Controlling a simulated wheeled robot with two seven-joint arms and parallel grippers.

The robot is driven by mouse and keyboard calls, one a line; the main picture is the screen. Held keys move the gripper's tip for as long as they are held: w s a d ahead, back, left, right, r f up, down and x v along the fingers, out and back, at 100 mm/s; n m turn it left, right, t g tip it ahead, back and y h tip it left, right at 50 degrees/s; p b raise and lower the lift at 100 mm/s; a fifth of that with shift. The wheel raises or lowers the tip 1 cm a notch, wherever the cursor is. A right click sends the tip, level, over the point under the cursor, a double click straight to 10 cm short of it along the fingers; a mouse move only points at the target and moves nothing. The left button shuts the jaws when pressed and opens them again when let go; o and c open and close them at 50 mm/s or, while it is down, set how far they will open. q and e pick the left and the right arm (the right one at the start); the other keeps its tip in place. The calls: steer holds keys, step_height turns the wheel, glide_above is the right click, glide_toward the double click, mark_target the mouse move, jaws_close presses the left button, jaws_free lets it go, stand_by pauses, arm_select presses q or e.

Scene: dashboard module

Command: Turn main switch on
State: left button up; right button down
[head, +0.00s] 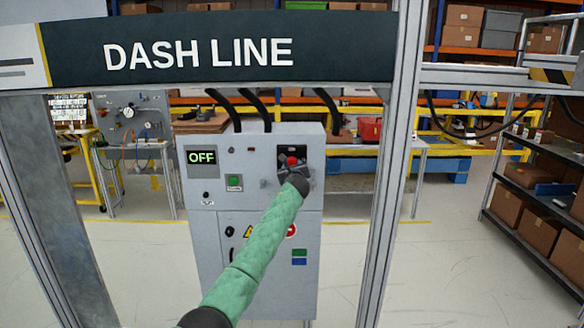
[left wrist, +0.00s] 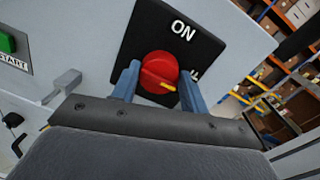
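The main switch is a red rotary knob (head: 292,161) on a black plate at the upper right of the grey cabinet (head: 260,150). In the left wrist view the knob (left wrist: 159,73) has a yellow mark pointing to the lower right, away from the "ON" label. A second label is mostly hidden by a finger. My left gripper (left wrist: 160,85) is open, with one finger on each side of the knob; I cannot tell whether they touch it. The cabinet's display (head: 202,157) reads "OFF". My right gripper is not in view.
A green START button (head: 234,182) is left of the switch and also shows in the left wrist view (left wrist: 7,43). A grey lever (left wrist: 62,86) sticks out near the left finger. Metal frame posts (head: 392,170) stand on both sides of the cabinet. Shelves with boxes (head: 540,190) are at right.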

arm_select(q)
steer(key=shift+c, duration=0.9)
steer(key=shift+n, duration=0.3)
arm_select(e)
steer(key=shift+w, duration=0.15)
arm_select(q)
steer(key=shift+f+n+b, duration=0.1)
steer(key=shift+n+b, duration=0.35)
steer(key=shift+n, duration=0.15)
steer(key=n+b, duration=0.2)
steer(key=n, duration=0.2)
steer(key=n+b, duration=0.2)
steer(key=n, duration=0.2)
steer(key=shift+a+f+g+h, duration=0.15)
steer(key=shift+g+h, duration=0.15)
steer(key=n+b, duration=0.3)
steer(key=n, duration=0.3)
steer(key=shift+a+f+n+h, duration=0.1)
steer(key=shift+n+h, duration=0.2)
steer(key=shift+n, duration=0.1)
steer(key=shift+n+b, duration=0.4)
steer(key=shift+b, duration=0.05)
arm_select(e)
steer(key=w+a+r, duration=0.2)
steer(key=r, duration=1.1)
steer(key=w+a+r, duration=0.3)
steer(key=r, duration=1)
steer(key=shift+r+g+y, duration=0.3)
